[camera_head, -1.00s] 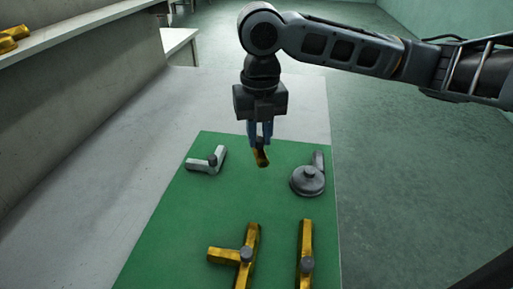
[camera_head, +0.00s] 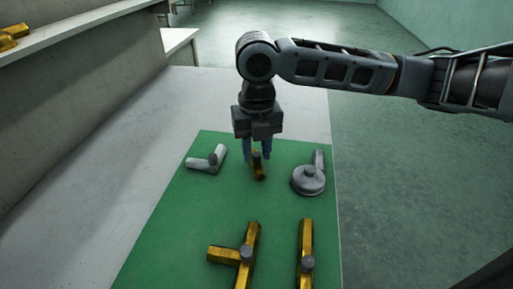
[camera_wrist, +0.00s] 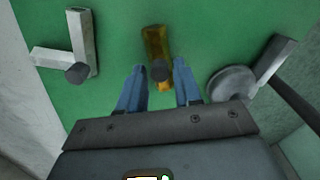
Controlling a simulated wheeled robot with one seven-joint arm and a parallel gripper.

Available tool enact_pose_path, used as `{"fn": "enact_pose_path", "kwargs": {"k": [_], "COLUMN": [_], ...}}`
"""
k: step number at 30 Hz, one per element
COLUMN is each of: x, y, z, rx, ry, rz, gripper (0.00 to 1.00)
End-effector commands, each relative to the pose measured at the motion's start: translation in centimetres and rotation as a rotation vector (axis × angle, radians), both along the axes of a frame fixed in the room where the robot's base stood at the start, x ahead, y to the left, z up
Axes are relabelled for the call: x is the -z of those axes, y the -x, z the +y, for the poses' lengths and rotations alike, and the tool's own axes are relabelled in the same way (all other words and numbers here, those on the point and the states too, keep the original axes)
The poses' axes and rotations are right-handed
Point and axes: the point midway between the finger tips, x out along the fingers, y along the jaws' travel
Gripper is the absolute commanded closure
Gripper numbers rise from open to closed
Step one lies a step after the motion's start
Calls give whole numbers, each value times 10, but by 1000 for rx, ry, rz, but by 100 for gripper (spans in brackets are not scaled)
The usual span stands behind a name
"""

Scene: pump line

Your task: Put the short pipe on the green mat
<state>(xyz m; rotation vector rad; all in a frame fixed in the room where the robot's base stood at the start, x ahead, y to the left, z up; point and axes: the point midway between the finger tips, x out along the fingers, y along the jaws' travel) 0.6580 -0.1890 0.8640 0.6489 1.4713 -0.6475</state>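The short pipe (camera_head: 260,172) is a small yellow piece with a dark grey knob. It lies on the green mat (camera_head: 200,225), near its far edge, between two grey parts. It also shows in the wrist view (camera_wrist: 156,42). My gripper (camera_head: 257,156) is directly above and behind it. In the wrist view the two blue fingers (camera_wrist: 159,72) are spread apart, with a gap on each side of the knob, so the gripper is open. The far end of the pipe is partly hidden by my gripper in the head view.
A grey elbow (camera_head: 205,163) lies left of the short pipe, and a grey round-bodied part (camera_head: 308,180) lies right. A yellow tee (camera_head: 248,245) and a longer yellow pipe (camera_head: 305,245) lie nearer. The mat's middle is clear. A shelf (camera_head: 80,32) holding yellow parts runs at left.

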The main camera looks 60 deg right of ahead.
Motion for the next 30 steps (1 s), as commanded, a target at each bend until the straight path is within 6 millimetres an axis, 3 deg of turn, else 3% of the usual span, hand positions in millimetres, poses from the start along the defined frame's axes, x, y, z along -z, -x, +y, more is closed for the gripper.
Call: {"fn": "enact_pose_path", "kwargs": {"k": [4, 14, 30], "x": [0, -6, -104], "y": [0, 0, -1], "z": [0, 0, 0], "rx": [0, 0, 0], "ry": [0, 1, 2], "rz": [0, -1, -3], "gripper": [53, 53, 53]}}
